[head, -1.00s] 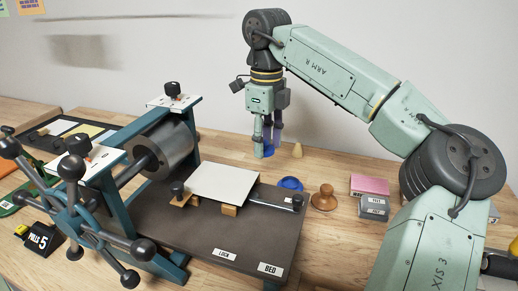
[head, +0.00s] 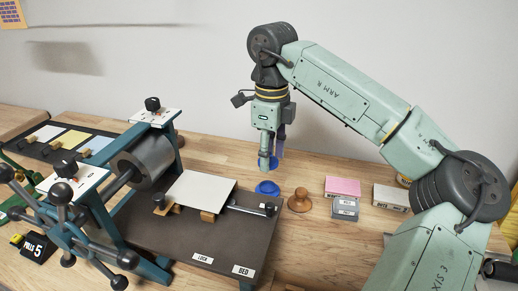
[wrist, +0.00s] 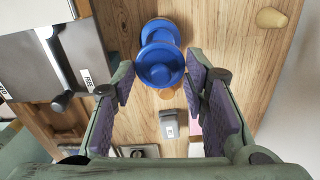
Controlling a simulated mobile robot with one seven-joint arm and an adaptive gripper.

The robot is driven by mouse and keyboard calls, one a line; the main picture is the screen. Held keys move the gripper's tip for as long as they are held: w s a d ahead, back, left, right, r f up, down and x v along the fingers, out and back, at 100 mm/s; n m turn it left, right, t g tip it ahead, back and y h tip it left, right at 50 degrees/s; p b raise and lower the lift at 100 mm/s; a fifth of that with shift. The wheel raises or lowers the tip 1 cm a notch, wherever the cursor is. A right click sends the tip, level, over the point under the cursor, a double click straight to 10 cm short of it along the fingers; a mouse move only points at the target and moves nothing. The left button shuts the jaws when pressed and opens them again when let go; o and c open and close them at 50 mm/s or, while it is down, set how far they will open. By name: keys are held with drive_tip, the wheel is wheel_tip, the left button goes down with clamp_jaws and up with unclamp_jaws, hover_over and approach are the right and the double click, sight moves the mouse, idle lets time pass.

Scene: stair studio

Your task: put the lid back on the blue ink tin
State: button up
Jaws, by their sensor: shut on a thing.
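My gripper (head: 272,165) points down and is shut on a blue round lid (head: 273,162). In the wrist view the lid (wrist: 160,67) sits between the two fingertips. The blue ink tin (head: 267,188) stands on the wooden table just behind the press bed, below my gripper. In the wrist view the tin (wrist: 160,28) shows just beyond the lid, which overlaps part of it. The lid looks held above the table, apart from the tin; the exact gap is hard to tell.
The press bed (head: 190,232) with a white sheet lies in front of the tin. A wooden knob (head: 299,200) stands close to the tin's right. A pink box (head: 342,186) and a grey box (head: 345,208) are farther right. A pale cone (wrist: 271,18) stands on the table.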

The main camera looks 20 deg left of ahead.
drive_tip(key=shift+f+b, duration=2.3)
drive_tip(key=shift+f, duration=0.9)
drive_tip(key=shift+f, duration=0.15)
drive_tip(key=o, duration=1)
drive_tip(key=shift+o, duration=0.6)
drive_tip(key=o, duration=0.4)
